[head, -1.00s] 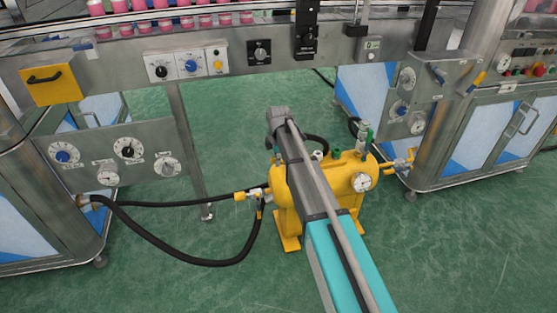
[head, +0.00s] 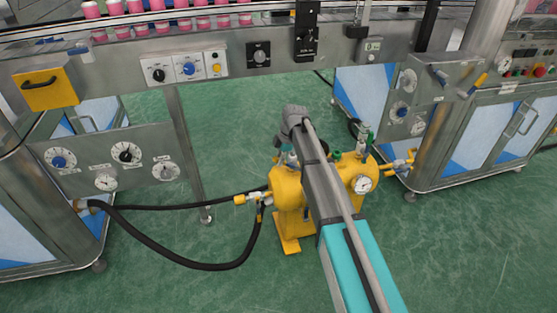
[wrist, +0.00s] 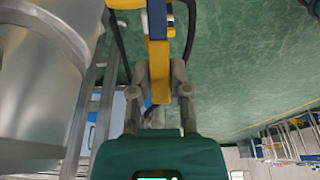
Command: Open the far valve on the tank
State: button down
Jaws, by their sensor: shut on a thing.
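The yellow tank (head: 287,190) stands on the floor in the head view, partly covered by my arm. A yellow valve fitting (head: 253,198) joins a black hose at its left, and another yellow fitting (head: 400,163) is at its right. Green-topped fittings (head: 364,137) and a round gauge (head: 362,184) sit on its top and front. My gripper shows in the wrist view (wrist: 160,82), shut on a yellow lever (wrist: 158,62) that runs between its fingers.
A steel conveyor frame with dials (head: 188,68) runs behind the tank. Steel cabinets stand at left (head: 40,215) and right (head: 480,140). A thick black hose (head: 165,250) lies across the floor at left. The green floor in front is clear.

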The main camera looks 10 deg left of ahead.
jog(key=shift+w+d, duration=0.1)
jog(key=shift+d, duration=0.1)
jog(key=c, duration=0.7)
grip_release()
jog(key=shift+o, duration=0.6)
jog(key=shift+a, duration=0.1)
